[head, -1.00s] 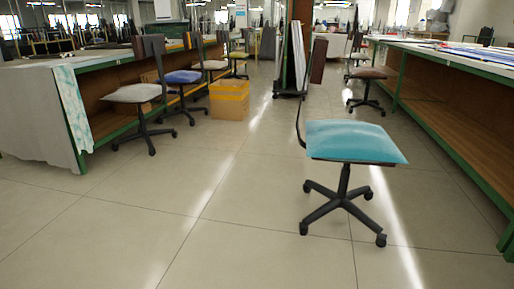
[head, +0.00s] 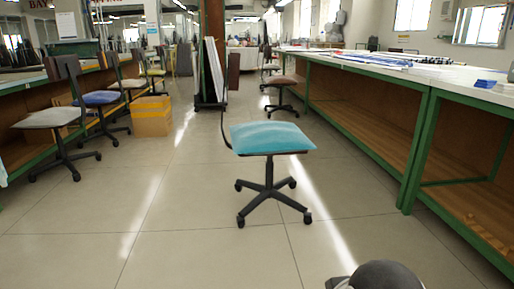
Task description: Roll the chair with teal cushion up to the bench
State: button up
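The chair with the teal cushion (head: 270,138) stands upright on its black wheeled base in the open aisle, apart from both benches. A dark rounded part with a grey piece, likely my arm (head: 385,275), shows at the bottom edge. My gripper's fingers are not visible.
Grey (head: 50,118) and blue (head: 98,98) cushioned chairs stand at the left bench, near a yellow-brown box (head: 152,116). A brown-seated chair (head: 280,82) stands farther back by the right bench. Upright panels on a rack (head: 212,75) stand behind the teal chair. The near floor (head: 190,230) is clear.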

aim_at(271, 191)
jog(key=i+j, duration=0.15)
jog(key=i, duration=0.45)
jog(key=i+j, duration=0.2)
jog(key=i, duration=0.35)
jog(key=i+j, duration=0.15)
jog(key=i, duration=0.45)
